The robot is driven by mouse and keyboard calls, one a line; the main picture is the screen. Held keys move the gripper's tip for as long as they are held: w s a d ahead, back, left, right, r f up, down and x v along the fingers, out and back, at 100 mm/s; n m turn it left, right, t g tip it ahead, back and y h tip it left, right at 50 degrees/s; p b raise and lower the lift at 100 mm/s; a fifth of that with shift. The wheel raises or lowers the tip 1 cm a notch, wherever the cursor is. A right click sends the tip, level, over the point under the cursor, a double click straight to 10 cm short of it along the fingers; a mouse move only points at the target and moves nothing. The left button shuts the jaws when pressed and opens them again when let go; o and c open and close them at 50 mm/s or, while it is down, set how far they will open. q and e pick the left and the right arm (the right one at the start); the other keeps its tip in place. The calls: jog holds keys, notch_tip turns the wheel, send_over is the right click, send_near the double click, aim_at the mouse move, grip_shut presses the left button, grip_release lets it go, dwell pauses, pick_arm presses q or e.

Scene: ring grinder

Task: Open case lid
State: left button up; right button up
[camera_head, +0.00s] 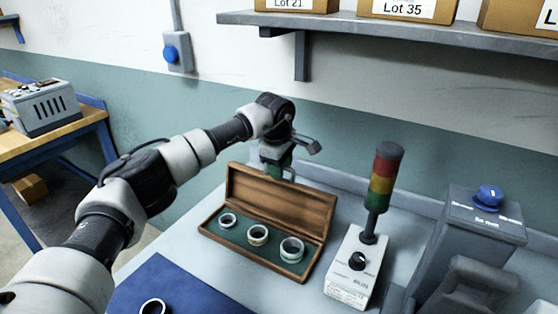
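A wooden case (305,262) stands on the light work table with its lid (280,200) open, tilted up at the back. Its green-lined base holds three rings: a small one at left (228,220), a middle one (257,235) and a larger one at right (292,250). My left arm reaches across from the left, and my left gripper (278,165) points down at the lid's top edge, around the middle. Its fingertips are small and partly hidden by the lid, so I cannot tell whether they are open or touch it. My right gripper is not in view.
A signal tower (381,190) on a white control box (353,270) stands right of the case. A grey machine with a blue knob (488,196) is farther right. A blue mat (190,290) with a ring (153,306) lies in front. A shelf (400,34) with boxes hangs above.

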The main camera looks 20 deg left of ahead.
pick_arm(q)
jog(key=shift+s+a+r, duration=0.2)
jog(key=shift+s+r, duration=0.1)
jog(key=shift+r, duration=0.85)
notch_tip(320, 180, up, 9)
jog(key=s+b, duration=0.1)
jog(key=shift+s, duration=0.25)
jog(key=shift+a, duration=0.1)
